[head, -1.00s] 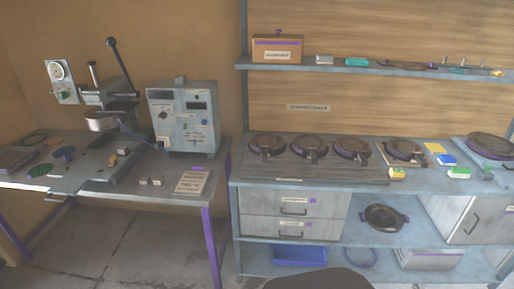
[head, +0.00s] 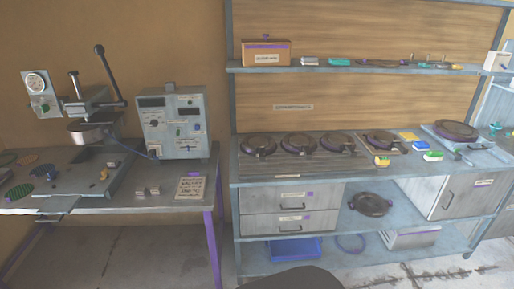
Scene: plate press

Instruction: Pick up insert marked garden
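No label reading "garden" is legible, so I cannot tell which piece is the insert marked garden. Several dark round plates with handles stand on the workbench to the right: a left one (head: 258,145), a middle one (head: 299,145) and a right one (head: 338,143) sit in a row on a slatted rack (head: 285,165). One more (head: 371,204) lies on the lower shelf. My gripper is not in view.
A lever press (head: 95,125) and a control box (head: 173,120) stand on the left table, with small coloured discs (head: 19,191) at its left end. Yellow, blue and green blocks (head: 420,145) lie on the workbench. A blue bin (head: 296,249) is underneath.

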